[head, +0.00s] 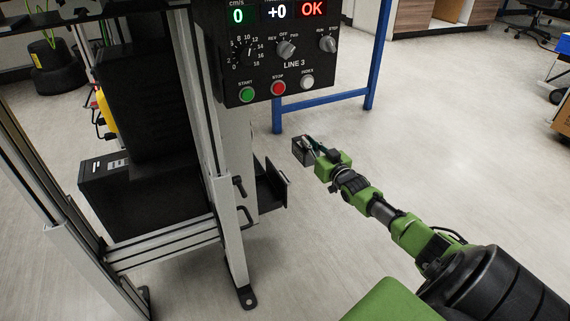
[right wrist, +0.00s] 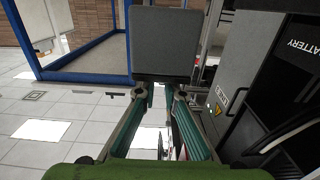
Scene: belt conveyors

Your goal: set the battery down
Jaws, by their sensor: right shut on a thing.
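The battery is a dark grey block (head: 302,151) held out over the floor, to the right of the conveyor stand in the head view. My right gripper (head: 312,148) is shut on it. In the right wrist view the battery (right wrist: 166,45) fills the top centre, beyond the ends of the green-padded fingers of my right gripper (right wrist: 158,92). I cannot see anything directly under the battery except floor in the head view. A dark unit marked BATTERY (right wrist: 300,45) stands at the right of the wrist view, apart from the held block. My left gripper is not in view.
A control panel (head: 262,72) reading OK and LINE 3 hangs on the stand's post (head: 222,180). A small dark bracket (head: 272,188) sticks out near the post. A blue frame (head: 325,99) stands behind the battery. The floor to the right is mostly clear.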

